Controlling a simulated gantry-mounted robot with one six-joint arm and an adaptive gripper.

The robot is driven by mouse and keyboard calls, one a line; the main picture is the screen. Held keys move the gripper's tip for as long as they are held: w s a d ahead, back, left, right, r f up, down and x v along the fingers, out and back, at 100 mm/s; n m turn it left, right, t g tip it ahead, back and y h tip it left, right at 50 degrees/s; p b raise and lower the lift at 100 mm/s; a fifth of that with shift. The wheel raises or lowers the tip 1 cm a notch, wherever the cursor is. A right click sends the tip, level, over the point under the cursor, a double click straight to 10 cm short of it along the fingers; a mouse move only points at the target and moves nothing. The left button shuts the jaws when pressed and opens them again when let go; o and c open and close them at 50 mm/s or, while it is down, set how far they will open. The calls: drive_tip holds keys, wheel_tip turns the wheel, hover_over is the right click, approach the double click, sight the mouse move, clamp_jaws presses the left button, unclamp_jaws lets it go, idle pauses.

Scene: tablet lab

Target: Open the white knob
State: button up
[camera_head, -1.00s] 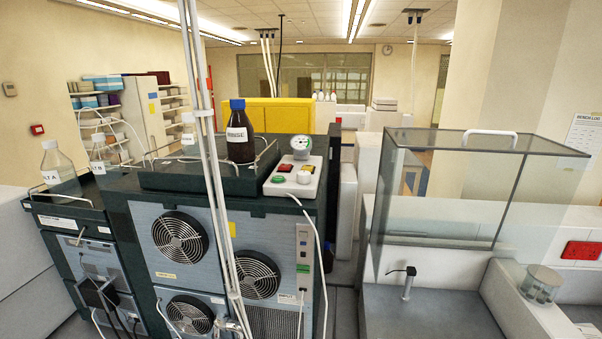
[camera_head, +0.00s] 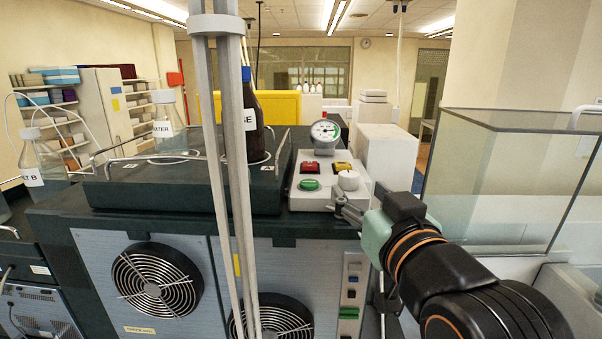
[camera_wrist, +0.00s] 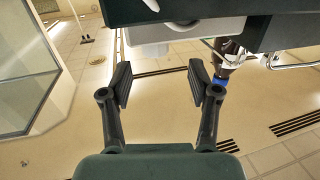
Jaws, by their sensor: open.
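The white knob (camera_head: 348,180) is on the top right front of a light grey control box (camera_head: 312,200), beside a green button (camera_head: 309,184), with a red and a yellow button behind. My gripper (camera_head: 347,213) is at the box's right front corner, just below the knob in the head view; I cannot tell whether it touches the box. In the wrist view my gripper's (camera_wrist: 160,82) two dark fingers are apart with nothing between them. I cannot make out the knob for sure there.
A round gauge (camera_head: 325,131) stands behind the buttons. A dark bottle (camera_head: 254,120) in a dark tray (camera_head: 185,190) stands to the left, partly behind grey poles (camera_head: 218,150). A glass enclosure (camera_head: 500,170) stands to the right of my arm.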

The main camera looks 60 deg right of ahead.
sight(353, 179)
drive_tip(key=shift+s+d+r, duration=0.15)
drive_tip(key=shift+s+d, duration=0.05)
drive_tip(key=p+x, duration=0.1)
drive_tip(key=x, duration=0.6)
drive_tip(key=shift+d+p, duration=0.1)
drive_tip(key=shift+p, duration=0.25)
drive_tip(key=c, duration=1.2)
drive_tip(key=shift+o, duration=0.2)
